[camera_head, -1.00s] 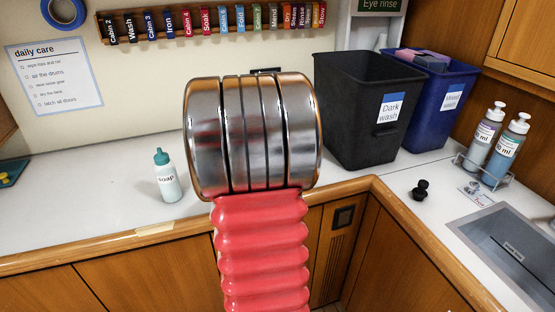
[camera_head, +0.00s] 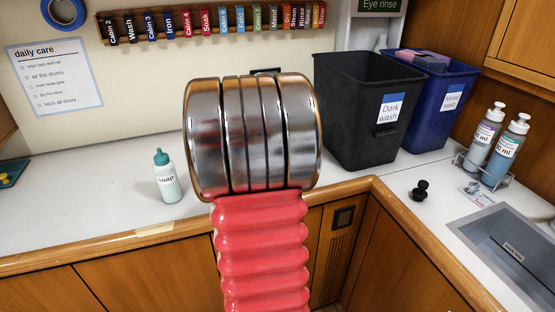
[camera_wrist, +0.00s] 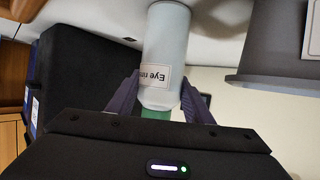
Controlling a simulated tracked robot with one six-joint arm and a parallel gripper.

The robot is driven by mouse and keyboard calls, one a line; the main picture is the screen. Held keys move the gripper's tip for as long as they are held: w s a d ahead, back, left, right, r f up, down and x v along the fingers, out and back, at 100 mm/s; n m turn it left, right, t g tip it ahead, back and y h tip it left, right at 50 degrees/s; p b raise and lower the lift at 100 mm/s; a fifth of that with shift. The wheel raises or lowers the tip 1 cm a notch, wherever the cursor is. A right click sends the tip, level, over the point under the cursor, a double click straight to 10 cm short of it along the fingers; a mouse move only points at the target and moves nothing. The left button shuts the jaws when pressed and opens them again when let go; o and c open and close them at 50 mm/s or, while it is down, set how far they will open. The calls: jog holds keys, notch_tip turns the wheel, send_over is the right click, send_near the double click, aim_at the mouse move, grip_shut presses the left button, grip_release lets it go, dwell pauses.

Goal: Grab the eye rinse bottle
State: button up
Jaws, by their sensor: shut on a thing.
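The eye rinse bottle (camera_wrist: 166,45) is a pale cylinder with a white "Eye rinse" label and a green part at its lower end in the wrist view. It appears upside down in that picture. My gripper (camera_wrist: 159,97) has its two dark fingers on either side of the bottle near the green end, and it is shut on it. In the head view, my arm's metal and red parts fill the middle, and neither my gripper nor the held bottle can be made out there.
An "Eye rinse" sign (camera_head: 380,6) is on the wall station at the top. A black dark wash bin (camera_head: 345,120) and a blue bin (camera_head: 432,115) stand below it. A soap bottle (camera_head: 167,180) stands on the white counter (camera_head: 90,200). Two pump bottles in a rack (camera_head: 485,165) stand near the sink (camera_head: 510,240).

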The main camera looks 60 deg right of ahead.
jog(key=shift+r, duration=5.05)
